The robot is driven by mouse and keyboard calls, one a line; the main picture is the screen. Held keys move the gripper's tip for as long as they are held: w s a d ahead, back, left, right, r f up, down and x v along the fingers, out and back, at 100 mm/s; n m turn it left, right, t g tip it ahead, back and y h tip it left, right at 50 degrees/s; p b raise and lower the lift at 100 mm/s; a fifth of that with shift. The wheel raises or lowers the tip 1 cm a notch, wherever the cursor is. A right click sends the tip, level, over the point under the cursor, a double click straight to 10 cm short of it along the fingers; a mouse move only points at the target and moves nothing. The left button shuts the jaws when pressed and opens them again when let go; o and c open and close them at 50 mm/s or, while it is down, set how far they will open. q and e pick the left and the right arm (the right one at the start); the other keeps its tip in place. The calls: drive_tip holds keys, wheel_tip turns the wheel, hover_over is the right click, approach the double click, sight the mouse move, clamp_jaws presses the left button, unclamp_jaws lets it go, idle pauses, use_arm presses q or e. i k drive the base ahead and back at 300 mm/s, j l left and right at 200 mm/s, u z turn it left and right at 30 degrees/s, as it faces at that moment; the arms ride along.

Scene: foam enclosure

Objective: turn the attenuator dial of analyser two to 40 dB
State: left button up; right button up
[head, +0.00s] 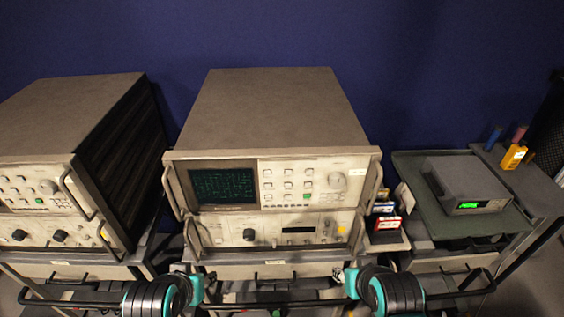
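A beige analyser (272,108) stands in the middle, with a dark green-traced screen (223,185), rows of buttons and a round pale knob (338,179). Its lower panel carries a dark dial (249,234), a small dark display (299,230) and a yellow spot. A second, similar analyser (62,103) stands at left, partly cut off, with dark dials (59,236) low on its front. Number labels and dial scales are too small to read, so I cannot tell which is analyser two. Parts of both my arms show at the bottom edge; no gripper fingers are visible.
Metal handles (353,238) stick out at the analysers' front corners. Bar-fronted carts carry them. At right, a grey box with a green display (467,205) sits on a tray (411,163). Small cartridges (387,224) lie beside the middle analyser, and a yellow item (513,157) stands farther right.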

sight(249, 234)
drive_tip(key=k+l+u, duration=0.15)
drive_tip(key=l, duration=0.3)
drive_tip(key=k+l+u, duration=0.2)
drive_tip(key=l, duration=0.25)
drive_tip(key=k+l+u, duration=0.15)
drive_tip(key=l, duration=0.25)
drive_tip(key=k+l+u, duration=0.15)
drive_tip(key=l, duration=0.25)
drive_tip(key=k, duration=0.1)
